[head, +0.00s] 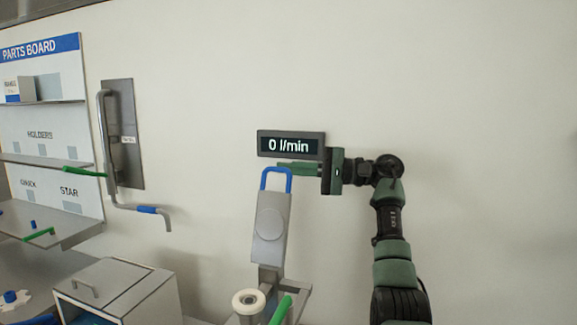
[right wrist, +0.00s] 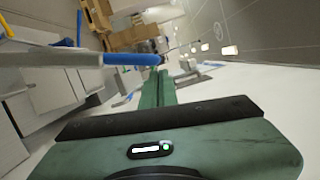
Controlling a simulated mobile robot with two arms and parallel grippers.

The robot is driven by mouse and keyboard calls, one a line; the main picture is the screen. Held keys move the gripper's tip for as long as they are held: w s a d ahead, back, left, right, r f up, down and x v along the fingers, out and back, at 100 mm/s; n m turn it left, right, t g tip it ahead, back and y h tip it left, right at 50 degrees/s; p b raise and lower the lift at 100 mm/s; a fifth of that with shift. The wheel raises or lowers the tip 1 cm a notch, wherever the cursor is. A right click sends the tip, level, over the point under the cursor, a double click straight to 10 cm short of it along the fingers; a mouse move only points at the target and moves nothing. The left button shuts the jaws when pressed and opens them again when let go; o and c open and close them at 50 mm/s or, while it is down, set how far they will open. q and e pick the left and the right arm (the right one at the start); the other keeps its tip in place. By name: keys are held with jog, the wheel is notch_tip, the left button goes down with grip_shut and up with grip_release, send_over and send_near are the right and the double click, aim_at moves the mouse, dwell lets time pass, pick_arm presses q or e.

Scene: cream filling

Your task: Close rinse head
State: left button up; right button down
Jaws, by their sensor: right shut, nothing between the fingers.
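The rinse head appears to be the grey plate (head: 270,228) with a round disc and a blue loop handle (head: 276,172) at its top. It stands nearly upright on a grey base, below the flow display (head: 291,145), which reads 0 l/min. My right gripper (head: 284,169) comes in from the right, with its green fingers shut and empty. Its tips are at the blue handle, level with its upper part; I cannot tell whether they touch. In the right wrist view, a blue bar (right wrist: 131,59), likely this handle, lies beside the shut fingers (right wrist: 158,84). My left gripper is not in view.
A white roller-like ring (head: 248,301) and a green handle (head: 281,311) sit at the base. A grey lidded box (head: 118,290) stands at lower left. A bent pipe with a blue sleeve (head: 147,210) and a parts board (head: 40,120) are further left. The wall at right is clear.

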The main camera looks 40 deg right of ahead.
jog(key=shift+a+f, duration=0.1)
jog(key=shift+a, duration=0.1)
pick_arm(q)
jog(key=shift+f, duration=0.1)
pick_arm(e)
jog(key=shift+s, duration=0.1)
